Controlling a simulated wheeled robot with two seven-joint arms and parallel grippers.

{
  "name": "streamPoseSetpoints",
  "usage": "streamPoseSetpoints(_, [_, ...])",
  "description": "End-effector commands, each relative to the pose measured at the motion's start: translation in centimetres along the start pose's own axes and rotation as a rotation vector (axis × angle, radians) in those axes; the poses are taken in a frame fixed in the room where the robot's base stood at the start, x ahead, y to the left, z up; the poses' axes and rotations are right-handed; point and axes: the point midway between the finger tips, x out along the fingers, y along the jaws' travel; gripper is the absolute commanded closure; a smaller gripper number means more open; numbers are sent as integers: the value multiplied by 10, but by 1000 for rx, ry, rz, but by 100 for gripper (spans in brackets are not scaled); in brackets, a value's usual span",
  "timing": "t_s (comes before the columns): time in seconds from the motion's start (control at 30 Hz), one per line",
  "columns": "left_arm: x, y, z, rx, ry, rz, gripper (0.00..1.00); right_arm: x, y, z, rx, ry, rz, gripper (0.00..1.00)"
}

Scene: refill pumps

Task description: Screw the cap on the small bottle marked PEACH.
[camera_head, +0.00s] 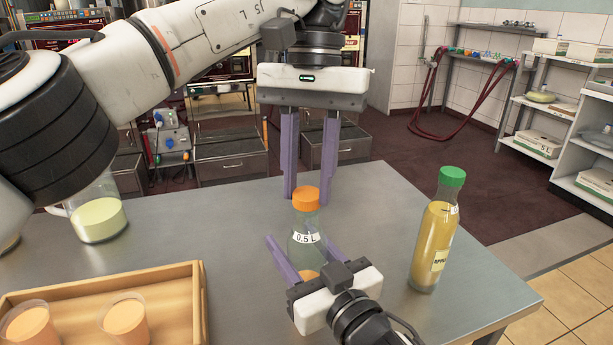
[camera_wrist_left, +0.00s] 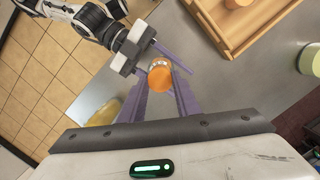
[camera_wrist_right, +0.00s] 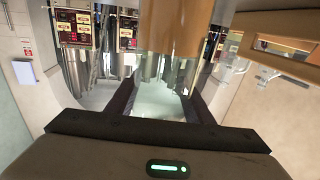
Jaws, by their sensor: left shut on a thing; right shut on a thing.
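The small clear bottle (camera_head: 304,250) stands upright on the table with orange liquid low in it. Its label reads 0.5 L; I cannot read PEACH in these views. An orange cap (camera_head: 306,199) sits at its mouth, and it also shows in the left wrist view (camera_wrist_left: 160,76). I cannot tell how tightly it sits. My left gripper (camera_head: 308,198) points down from above, its purple fingers shut on the cap. My right gripper (camera_head: 305,242) comes from the near side, its fingers shut around the bottle's body. The bottle fills the upper middle of the right wrist view (camera_wrist_right: 170,30).
A taller yellow bottle with a green cap (camera_head: 437,240) stands to the right on the table. A wooden tray (camera_head: 198,290) with orange-filled cups is at the front left. A jug of pale liquid (camera_head: 98,220) stands behind it. The table between small bottle and tray is clear.

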Motion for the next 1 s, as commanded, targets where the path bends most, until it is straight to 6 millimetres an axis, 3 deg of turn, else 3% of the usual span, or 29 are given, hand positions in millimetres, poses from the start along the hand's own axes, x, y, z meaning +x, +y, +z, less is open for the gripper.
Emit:
streamPoseSetpoints(0.2, [0,2,0,303,1,-46,94,0,0,1,-1,-3,-1,100])
streamPoseSetpoints(0.57, [0,2,0,356,0,-52,94,0,0,1,0,-3,-1,100])
streamPoseSetpoints(0.6, [0,2,0,355,0,-52,67,0,0,1,0,-3,-1,100])
streamPoseSetpoints(0.7, [0,2,0,355,0,-52,52,0,0,2,0,-3,0,100])
streamPoseSetpoints(1.0, [0,2,0,345,0,-53,52,0,0,2,1,-3,0,100])
